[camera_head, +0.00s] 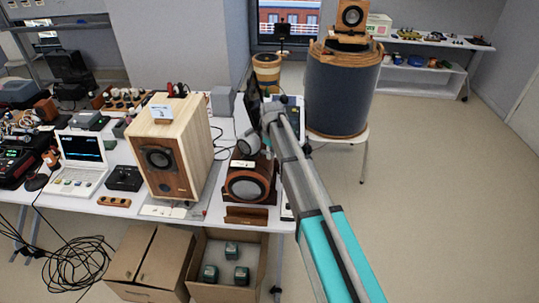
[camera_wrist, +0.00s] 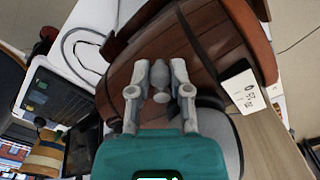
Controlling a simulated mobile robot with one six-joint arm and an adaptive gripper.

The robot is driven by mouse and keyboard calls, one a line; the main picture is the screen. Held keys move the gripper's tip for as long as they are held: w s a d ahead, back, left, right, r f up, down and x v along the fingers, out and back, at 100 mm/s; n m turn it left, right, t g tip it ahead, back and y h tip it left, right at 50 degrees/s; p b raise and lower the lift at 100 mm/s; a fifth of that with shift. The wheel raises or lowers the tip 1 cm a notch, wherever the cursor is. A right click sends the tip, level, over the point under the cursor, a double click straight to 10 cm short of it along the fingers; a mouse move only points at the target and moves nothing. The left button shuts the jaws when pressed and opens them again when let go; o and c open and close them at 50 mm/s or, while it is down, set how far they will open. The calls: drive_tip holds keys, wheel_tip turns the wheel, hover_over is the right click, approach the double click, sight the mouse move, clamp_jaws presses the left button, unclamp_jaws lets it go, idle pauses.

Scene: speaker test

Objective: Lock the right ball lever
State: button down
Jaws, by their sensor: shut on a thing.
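A grey ball lever (camera_wrist: 159,76) stands out from a dark brown wooden housing (camera_wrist: 205,45) in the wrist view. Its rounded end lies between the two fingers of my gripper (camera_wrist: 160,93). My gripper is shut on it. Whether the lever is locked cannot be told. Only this one lever shows clearly. In the head view the brown wooden speaker (camera_head: 247,187) with a round grey front sits at the table's right end. My arm reaches over its right side, and neither my fingertips nor the lever can be made out there.
A white label card (camera_wrist: 242,91) is beside the fingers on the right. A light wooden speaker (camera_head: 170,150) stands left of the brown one. A large dark blue drum (camera_head: 340,90) stands behind my arm. Open floor lies to the right.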

drive_tip(key=shift+w+d+n, duration=0.15)
drive_tip(key=shift+w+n, duration=0.3)
drive_tip(key=shift+n, duration=0.8)
drive_tip(key=shift+w+d+n, duration=0.2)
drive_tip(key=shift+w+n, duration=0.25)
drive_tip(key=shift+n, duration=0.85)
drive_tip(key=shift+w+d+n, duration=0.15)
drive_tip(key=shift+w+n, duration=0.3)
drive_tip(key=shift+n, duration=0.8)
drive_tip(key=c, duration=0.6)
unclamp_jaws()
drive_tip(key=shift+o, duration=0.2)
